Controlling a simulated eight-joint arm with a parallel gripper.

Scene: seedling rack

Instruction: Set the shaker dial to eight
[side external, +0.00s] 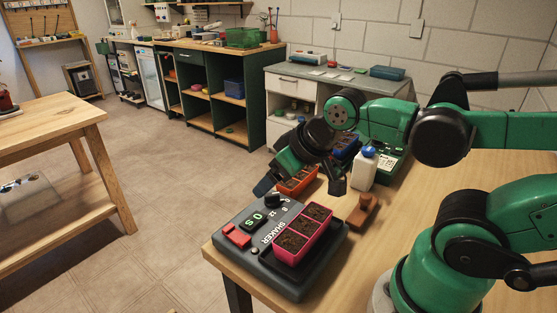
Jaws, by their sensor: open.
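The shaker (321,263) is a dark grey box near the table's front corner. Its black dial (272,200) is at the far end of the panel, with small pale numbers around it. I cannot tell where the dial points. A display (259,217) shows pale green digits, and red buttons (238,236) lie below it. A pink tray (291,257) of soil stands on the shaker. My gripper (298,190) is open above the far end of the shaker, with one finger near the dial in the picture. I see no contact with the dial.
An orange soil tray (298,181) and a blue one (345,146) stand behind my gripper. A blue-capped white bottle (363,172) and a brown wooden block (363,212) stand to the right. The wooden table (420,190) has free room right of these.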

